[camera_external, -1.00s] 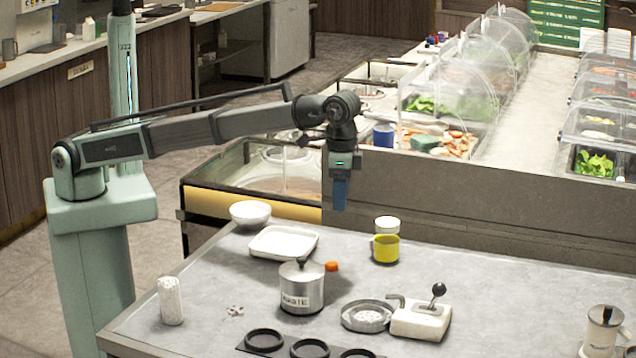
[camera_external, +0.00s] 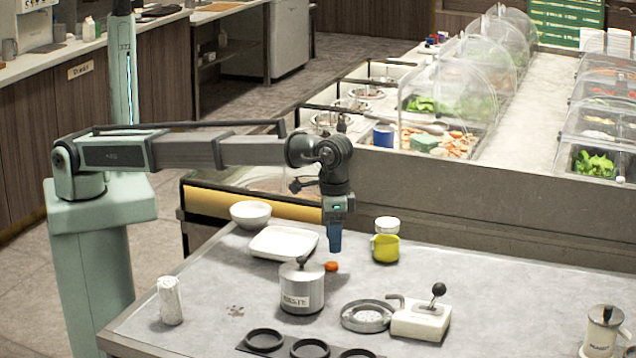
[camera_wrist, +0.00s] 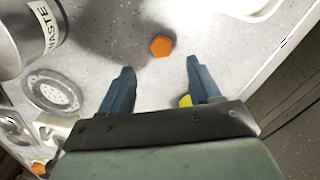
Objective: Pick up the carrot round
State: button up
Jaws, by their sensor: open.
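The orange carrot round (camera_external: 331,266) lies on the grey counter just right of the lidded metal pot. In the wrist view the carrot round (camera_wrist: 161,46) sits ahead of the fingertips, roughly between their lines. My gripper (camera_external: 335,248) hangs pointing down above the carrot round. In the wrist view my gripper (camera_wrist: 160,78) has its two blue fingers wide apart with nothing between them.
The metal pot (camera_external: 301,290) stands close beside the carrot round. A round strainer (camera_external: 367,316) and a lever device (camera_external: 421,320) stand in front. The counter's right side is mostly clear.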

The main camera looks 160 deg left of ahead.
aim_at(333, 263)
jog(key=shift+s+f, duration=0.15)
jog(key=shift+f, duration=2.85)
jog(key=shift+c, duration=0.4)
jog(key=c, duration=1)
jog(key=shift+r, duration=0.15)
jog(key=shift+c, duration=0.2)
